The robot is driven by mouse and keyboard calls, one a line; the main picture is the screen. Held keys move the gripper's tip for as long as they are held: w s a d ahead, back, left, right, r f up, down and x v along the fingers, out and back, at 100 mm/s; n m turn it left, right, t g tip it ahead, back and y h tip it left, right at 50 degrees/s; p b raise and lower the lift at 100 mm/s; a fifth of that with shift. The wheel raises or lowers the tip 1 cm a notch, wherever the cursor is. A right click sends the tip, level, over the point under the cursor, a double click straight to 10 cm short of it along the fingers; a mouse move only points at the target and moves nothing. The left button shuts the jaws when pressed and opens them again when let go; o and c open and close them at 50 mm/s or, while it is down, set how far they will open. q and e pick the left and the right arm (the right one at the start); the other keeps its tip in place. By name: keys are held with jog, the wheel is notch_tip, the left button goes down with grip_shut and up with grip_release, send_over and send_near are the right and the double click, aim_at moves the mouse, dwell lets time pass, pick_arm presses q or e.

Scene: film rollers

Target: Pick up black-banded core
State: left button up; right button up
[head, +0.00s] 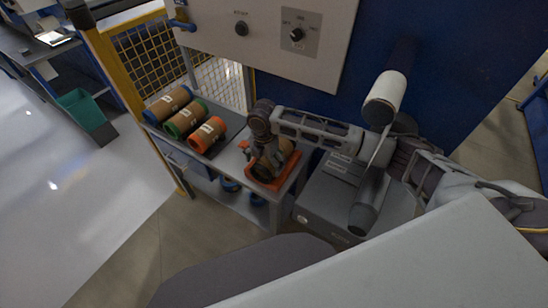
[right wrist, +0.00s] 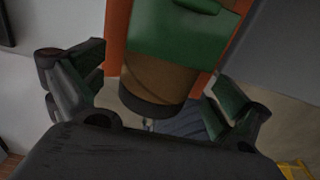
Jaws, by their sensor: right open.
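The black-banded core (head: 264,172) lies in an orange tray (head: 286,182) at the right end of the low bench, partly hidden by my right gripper (head: 268,153). In the right wrist view the brown core (right wrist: 155,75) shows its black end band (right wrist: 150,106) and a green patch higher up. My right gripper (right wrist: 155,88) is open there, with one finger on each side of the core and visible gaps between. My left gripper is not in view.
Blue-banded (head: 169,102), green-banded (head: 186,119) and orange-banded (head: 207,134) cores lie in a row on the bench's left part. A grey machine box (head: 330,200) and a white roller (head: 386,97) stand to the right. A white panel (head: 270,35) is behind.

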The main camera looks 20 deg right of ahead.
jog(key=shift+f, duration=1.8)
jog(key=c, duration=1.3)
jog(key=shift+w+r, duration=0.1)
notch_tip(320, 180, up, 9)
jog(key=shift+r, duration=0.45)
jog(key=shift+d, duration=0.2)
